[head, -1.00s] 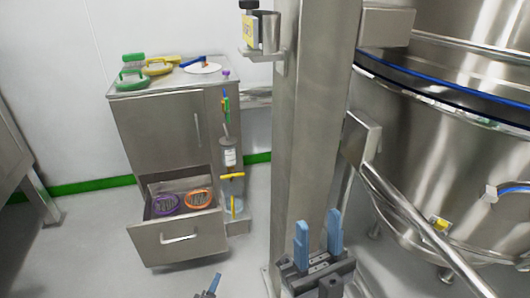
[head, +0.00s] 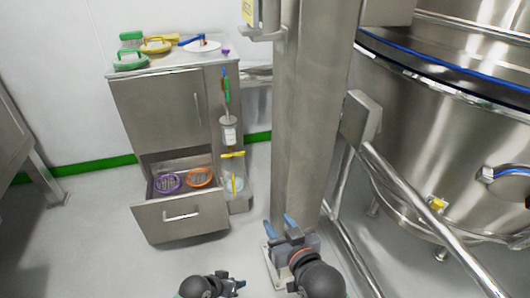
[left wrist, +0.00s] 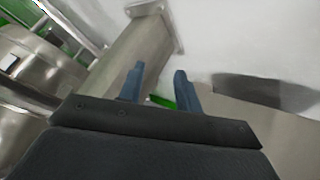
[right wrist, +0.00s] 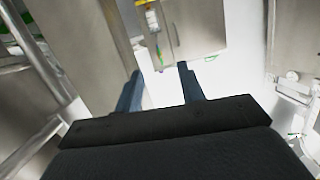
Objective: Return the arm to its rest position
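My right gripper (head: 280,226) shows low in the head view, in front of the steel column, with its two blue fingers apart. The right wrist view also shows its fingers (right wrist: 160,88) spread with nothing between them. My left arm shows at the bottom of the head view, left of the right one; its gripper's fingers are hard to make out there. In the left wrist view the left gripper's blue fingers (left wrist: 157,88) are apart and empty.
A steel cabinet (head: 158,112) stands at the left with its lower drawer (head: 182,217) open, holding a purple ring (head: 169,182) and an orange ring (head: 200,177). The steel column (head: 299,120) and a large steel vessel (head: 440,120) stand close on the right. Floor is clear front left.

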